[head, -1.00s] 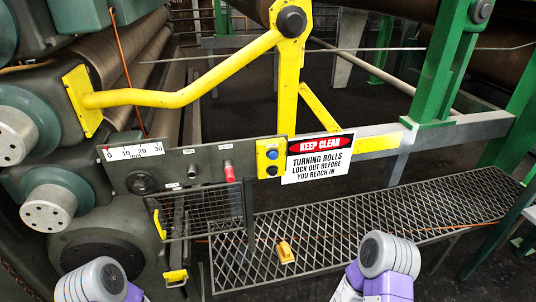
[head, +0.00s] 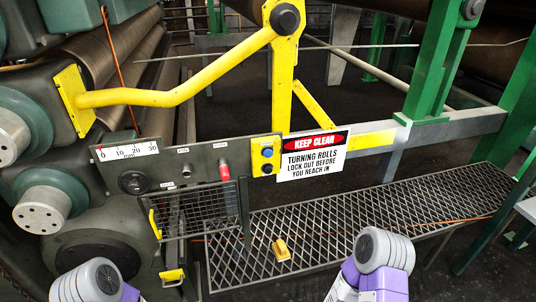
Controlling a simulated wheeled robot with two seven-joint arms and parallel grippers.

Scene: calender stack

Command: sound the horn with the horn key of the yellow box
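The yellow box (head: 266,157) is a narrow upright plate at the right end of the dark control panel, just left of the warning sign. It carries a blue round key (head: 267,153) above and a black round key (head: 267,168) below. I cannot read any marking that tells which is the horn key. Parts of my purple and grey arms show at the bottom edge, well below the box. Neither of my grippers is in view.
The panel (head: 120,172) also bears a scale, a dark knob and a red-capped knob (head: 224,173). A mesh guard (head: 205,212) with yellow handles hangs below. A keep-clear sign (head: 312,156) stands right. A yellow block (head: 281,249) lies on the grating (head: 350,222).

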